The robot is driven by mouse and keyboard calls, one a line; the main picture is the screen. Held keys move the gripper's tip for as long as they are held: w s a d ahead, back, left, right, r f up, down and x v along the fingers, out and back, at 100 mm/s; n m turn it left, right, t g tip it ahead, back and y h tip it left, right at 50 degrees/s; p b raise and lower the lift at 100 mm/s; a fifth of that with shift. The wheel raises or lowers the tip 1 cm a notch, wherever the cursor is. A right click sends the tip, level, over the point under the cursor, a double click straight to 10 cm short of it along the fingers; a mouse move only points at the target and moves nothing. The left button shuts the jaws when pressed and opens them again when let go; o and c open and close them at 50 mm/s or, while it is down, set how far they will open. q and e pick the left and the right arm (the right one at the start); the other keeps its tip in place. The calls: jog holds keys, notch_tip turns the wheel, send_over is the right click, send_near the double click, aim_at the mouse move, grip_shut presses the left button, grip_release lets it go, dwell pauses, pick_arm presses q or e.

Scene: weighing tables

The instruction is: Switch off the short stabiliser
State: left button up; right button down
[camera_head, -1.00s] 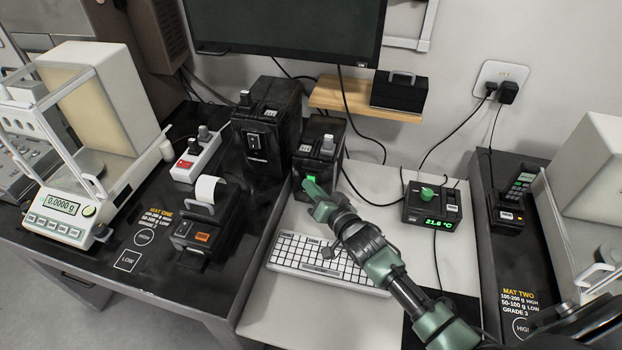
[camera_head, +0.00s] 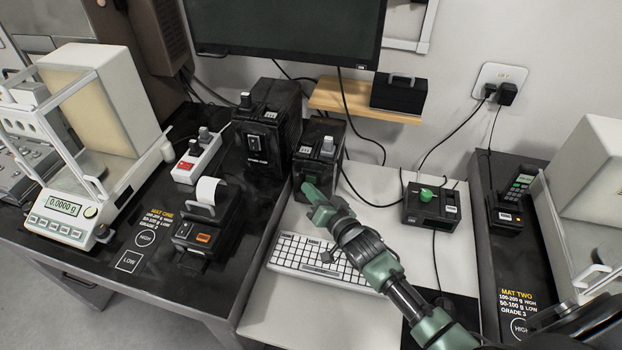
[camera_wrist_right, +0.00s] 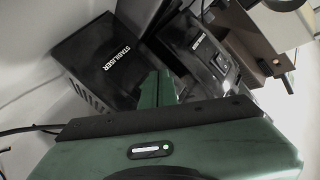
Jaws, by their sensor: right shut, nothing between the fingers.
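The short stabiliser (camera_head: 326,148) is a black box on the white middle table, right of the taller black stabiliser (camera_head: 283,112). Its front rocker switch (camera_head: 313,181) is dark green and unlit. My right gripper (camera_head: 310,190) is shut and empty, its tips right in front of that switch; I cannot tell if they touch it. In the right wrist view the shut fingers (camera_wrist_right: 160,86) point at a black box lettered STABILISER (camera_wrist_right: 98,60). A black unit with a green knob (camera_head: 426,195), right of the keyboard, has a dark display. My left gripper is not in view.
A white keyboard (camera_head: 318,262) lies under my right forearm. A label printer (camera_head: 205,228) and a white power strip (camera_head: 196,158) stand on the left black table. A monitor (camera_head: 285,30) and a wooden shelf (camera_head: 350,102) are behind. Cables run behind the stabilisers.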

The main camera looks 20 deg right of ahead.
jog(key=s+a+p, duration=0.2)
jog(key=s+a, duration=0.1)
jog(key=s, duration=0.2)
jog(key=shift+a, duration=0.2)
dwell(0.4)
dwell(0.4)
